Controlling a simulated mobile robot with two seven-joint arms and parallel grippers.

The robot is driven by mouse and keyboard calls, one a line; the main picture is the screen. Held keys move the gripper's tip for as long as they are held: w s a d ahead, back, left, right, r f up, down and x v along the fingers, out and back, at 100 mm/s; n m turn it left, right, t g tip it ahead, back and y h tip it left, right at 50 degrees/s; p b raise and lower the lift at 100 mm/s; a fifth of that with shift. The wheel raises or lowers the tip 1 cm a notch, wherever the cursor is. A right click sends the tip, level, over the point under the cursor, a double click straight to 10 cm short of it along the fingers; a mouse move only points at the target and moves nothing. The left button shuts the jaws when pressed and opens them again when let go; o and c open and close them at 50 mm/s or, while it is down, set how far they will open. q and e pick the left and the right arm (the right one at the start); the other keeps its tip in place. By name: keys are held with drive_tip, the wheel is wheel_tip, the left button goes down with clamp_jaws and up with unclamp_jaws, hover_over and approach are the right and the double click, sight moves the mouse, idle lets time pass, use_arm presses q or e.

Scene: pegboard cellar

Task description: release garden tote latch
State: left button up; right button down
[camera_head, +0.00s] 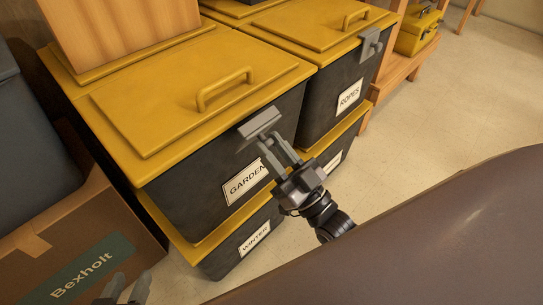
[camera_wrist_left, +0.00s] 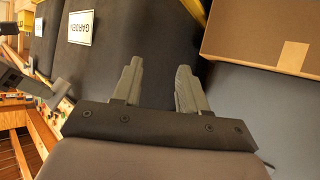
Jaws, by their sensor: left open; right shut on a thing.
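The garden tote (camera_head: 190,190) is a black bin with a yellow lid (camera_head: 150,105) and a GARDEN label (camera_head: 245,182); the lid lies on it. Its grey latch (camera_head: 260,121) is on the front near the lid's right end. My right gripper (camera_head: 268,144) is shut on the latch, its fingers covering the lower part. My left gripper (camera_head: 125,291) is low at the bottom left, partly cut off, apart from the tote. In the left wrist view, the left fingers (camera_wrist_left: 158,88) are open and empty, with the label (camera_wrist_left: 80,27) at the upper left.
The garden tote stands on a WINTER tote (camera_head: 245,243). A ROPES tote (camera_head: 330,100) with a grey latch (camera_head: 370,44) stands to the right. A Bexholt carton (camera_head: 100,235) sits at left. Floor (camera_head: 450,110) is clear at right.

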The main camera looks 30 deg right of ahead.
drive_tip(key=shift+s+f+t+b, duration=0.1)
drive_tip(key=shift+f+t+b, duration=0.2)
drive_tip(key=shift+b, duration=0.25)
drive_tip(key=c, duration=0.9)
unclamp_jaws()
drive_tip(key=shift+o, duration=0.2)
drive_tip(key=v, duration=0.7)
drive_tip(key=shift+d+f, duration=0.1)
